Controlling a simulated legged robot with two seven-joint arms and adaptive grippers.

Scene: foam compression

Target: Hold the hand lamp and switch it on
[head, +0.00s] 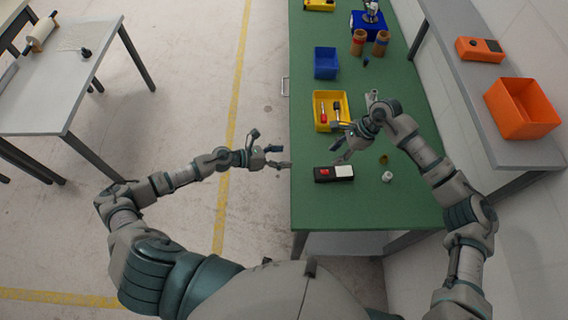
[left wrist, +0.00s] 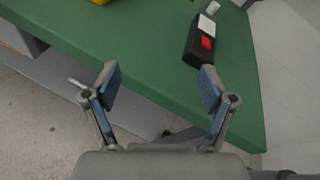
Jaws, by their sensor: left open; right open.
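The hand lamp (head: 334,173) appears to be the black box with a red patch and a white end, lying on the green table (head: 340,212) near its left edge. It also shows in the left wrist view (left wrist: 201,43), beyond the right-hand finger and apart from it. My left gripper (head: 276,156) is open and empty, just off the table's left edge, to the left of the lamp. Its two fingers show spread in the left wrist view (left wrist: 160,88). My right gripper (head: 352,126) is open above the table, above and to the right of the lamp; its fingers are partly hidden by its own wrist.
A yellow bin (head: 344,99) with tools stands behind the lamp, with a blue bin (head: 326,63) further back. A small white item (head: 387,177) lies right of the lamp. An orange bin (head: 523,108) sits on the grey shelf at right. The table's front is clear.

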